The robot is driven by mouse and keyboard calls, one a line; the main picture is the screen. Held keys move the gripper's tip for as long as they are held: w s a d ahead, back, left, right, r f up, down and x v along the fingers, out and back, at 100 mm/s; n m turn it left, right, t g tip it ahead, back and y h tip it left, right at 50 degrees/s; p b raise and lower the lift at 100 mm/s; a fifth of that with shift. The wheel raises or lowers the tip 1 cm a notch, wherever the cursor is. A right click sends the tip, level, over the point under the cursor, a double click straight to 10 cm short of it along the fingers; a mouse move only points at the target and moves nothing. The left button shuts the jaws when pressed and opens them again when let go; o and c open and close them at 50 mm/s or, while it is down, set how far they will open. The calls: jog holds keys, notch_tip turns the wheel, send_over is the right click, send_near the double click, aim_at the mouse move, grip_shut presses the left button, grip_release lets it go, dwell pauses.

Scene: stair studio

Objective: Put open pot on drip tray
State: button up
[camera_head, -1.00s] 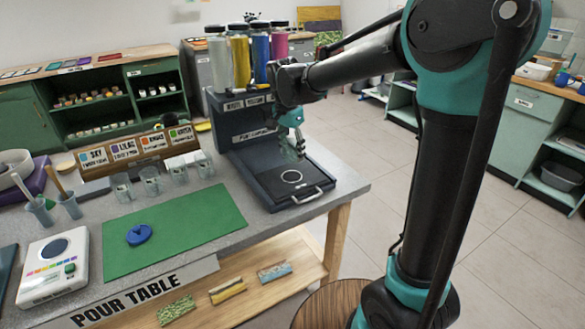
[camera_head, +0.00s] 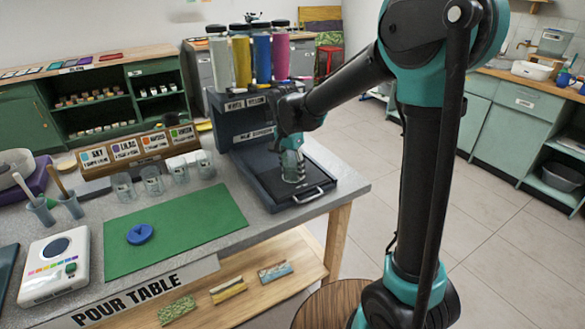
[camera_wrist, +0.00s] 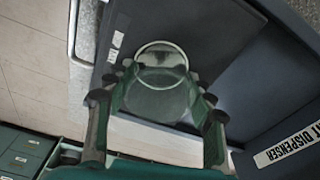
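The open pot is a clear, see-through cup (camera_head: 293,168) over the drip tray. In the wrist view the pot (camera_wrist: 155,100) sits between the two green fingers of my gripper (camera_wrist: 158,92), which close on its sides. In the head view my gripper (camera_head: 291,152) points down onto the pot. The drip tray (camera_head: 262,178) is dark, with a front handle, under the paint dispenser.
The dispenser (camera_head: 243,128) carries several paint bottles behind the tray. Several clear cups (camera_head: 152,180) stand left of it. A green mat (camera_head: 190,222) with a blue round piece (camera_head: 140,234) and a white scale (camera_head: 54,268) lie at the front left.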

jog(key=o, duration=0.4)
notch_tip(320, 180, up, 12)
jog(key=s+a, duration=0.1)
jog(key=s+d+f+n+t+y, duration=0.1)
jog(key=s+d+f+n, duration=0.2)
jog(key=d, duration=0.5)
jog(key=s+d+f+n, duration=0.1)
jog(key=s+d+f, duration=0.2)
jog(key=d+f, duration=0.35)
jog(key=s+d+f+n+t, duration=0.2)
jog(key=s+d+f+n, duration=0.2)
jog(key=s+d+f, duration=0.5)
jog(key=s+d, duration=0.1)
jog(key=s, duration=0.2)
jog(key=shift+s+f+n, duration=0.15)
jog(key=shift+n, duration=0.15)
jog(key=shift+d, duration=0.1)
